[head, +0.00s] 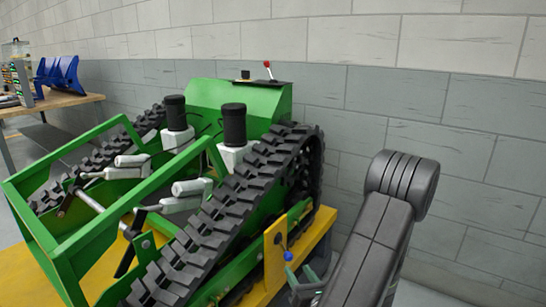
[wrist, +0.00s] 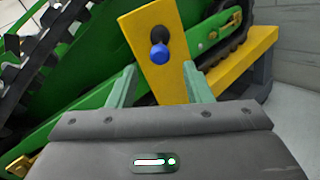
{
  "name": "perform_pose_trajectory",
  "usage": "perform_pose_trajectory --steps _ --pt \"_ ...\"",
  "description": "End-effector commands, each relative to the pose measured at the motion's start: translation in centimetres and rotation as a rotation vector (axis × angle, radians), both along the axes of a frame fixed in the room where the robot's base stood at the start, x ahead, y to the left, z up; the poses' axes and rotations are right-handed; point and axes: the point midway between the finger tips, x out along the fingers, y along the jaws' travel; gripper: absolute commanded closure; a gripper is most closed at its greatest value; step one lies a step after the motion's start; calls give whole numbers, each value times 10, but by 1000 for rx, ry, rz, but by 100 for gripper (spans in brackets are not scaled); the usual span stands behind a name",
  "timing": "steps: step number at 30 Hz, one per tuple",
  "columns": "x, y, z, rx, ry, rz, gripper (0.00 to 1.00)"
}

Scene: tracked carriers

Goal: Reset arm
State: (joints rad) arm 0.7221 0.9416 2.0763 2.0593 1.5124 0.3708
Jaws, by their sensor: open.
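My arm (head: 375,245) reaches down at the right of the head view. My gripper (wrist: 158,69) is open, with its two pale green fingers apart and nothing held between them. In the head view my gripper (head: 303,274) is low, close to the blue knob (head: 288,256). The knob (wrist: 159,54) sits on a dark round mount on an upright yellow plate (wrist: 150,25). In the wrist view it lies just beyond and between the fingertips, seemingly without contact. The yellow plate (head: 275,250) stands at the side of the green tracked carrier (head: 235,98).
A black rubber track (head: 215,225) runs beside the plate. The carrier rests on a yellow platform (head: 322,225). A grey block wall (head: 440,90) stands behind. A wooden bench (head: 60,101) with blue parts (head: 60,75) is at far left. Floor shows at lower right.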

Motion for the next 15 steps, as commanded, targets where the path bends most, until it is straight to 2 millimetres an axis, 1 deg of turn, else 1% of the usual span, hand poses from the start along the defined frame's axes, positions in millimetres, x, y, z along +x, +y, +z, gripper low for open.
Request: perform_pose_trajectory --steps 1,9,15 --pt "7 4 -1 -2 -1 5 55" --pt "45 18 -1 -2 -2 4 55" --pt "66 25 0 -2 -1 2 55"
